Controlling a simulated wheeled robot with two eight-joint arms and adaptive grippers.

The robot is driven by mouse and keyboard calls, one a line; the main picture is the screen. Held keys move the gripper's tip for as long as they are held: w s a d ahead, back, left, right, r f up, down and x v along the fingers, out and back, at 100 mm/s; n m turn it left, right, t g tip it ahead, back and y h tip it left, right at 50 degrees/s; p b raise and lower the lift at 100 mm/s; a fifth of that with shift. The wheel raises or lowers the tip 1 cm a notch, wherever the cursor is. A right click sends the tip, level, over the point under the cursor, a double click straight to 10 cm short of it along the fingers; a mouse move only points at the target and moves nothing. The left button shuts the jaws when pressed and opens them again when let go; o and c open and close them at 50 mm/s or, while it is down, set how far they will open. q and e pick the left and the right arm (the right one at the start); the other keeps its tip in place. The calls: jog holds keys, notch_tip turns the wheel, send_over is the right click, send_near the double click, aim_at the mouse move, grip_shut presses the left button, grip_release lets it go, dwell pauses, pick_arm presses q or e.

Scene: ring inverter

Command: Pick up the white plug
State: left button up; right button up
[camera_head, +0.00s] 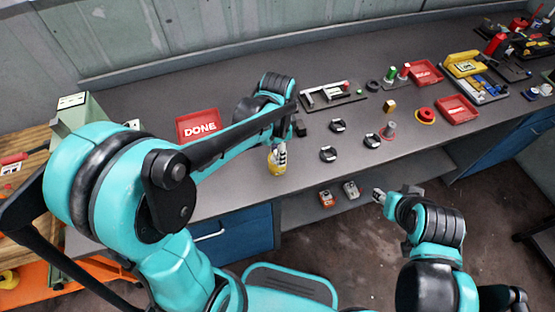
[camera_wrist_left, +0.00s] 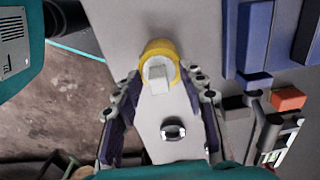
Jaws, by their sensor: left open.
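The white plug (camera_wrist_left: 158,80) is a small pale block at the yellow round piece (camera_wrist_left: 159,49), which stands near the table's front edge. In the head view the yellow piece (camera_head: 277,169) is partly covered by my left gripper (camera_head: 279,152); the plug cannot be made out there. In the left wrist view my left gripper (camera_wrist_left: 161,86) is open, with one finger on each side of the plug and gaps to both. My right gripper (camera_head: 379,195) hangs off the table's front edge; its finger gap is too small to judge.
Several dark rings (camera_head: 328,154) lie right of the left gripper. A red DONE tray (camera_head: 198,125) is to its left. A grey fixture (camera_head: 332,96) is behind. Red trays (camera_head: 457,109) and a yellow toolbox (camera_head: 464,64) stand at right. Bare table (camera_head: 240,85) lies at the back.

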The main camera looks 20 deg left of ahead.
pick_arm(q)
grip_shut()
jog(key=shift+r, duration=0.15)
